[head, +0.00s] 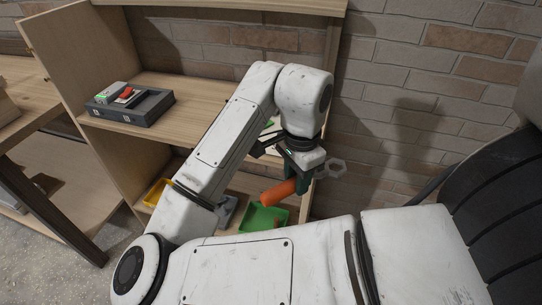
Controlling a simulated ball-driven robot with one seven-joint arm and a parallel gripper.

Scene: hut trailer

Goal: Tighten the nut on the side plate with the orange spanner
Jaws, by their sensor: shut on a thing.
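My gripper (299,184) is at the end of my bent arm, over the lower part of the wooden shelf unit. It is shut on the orange spanner (278,193). The thick orange handle sticks out to the lower left of the fingers. I cannot make out the nut or the side plate in this view.
The wooden shelf unit (190,88) stands against a brick wall (440,75). A dark grey case (130,108) lies on its upper shelf. A green tray (262,219) and a yellow bin (158,192) sit lower down. A wooden table stands at left.

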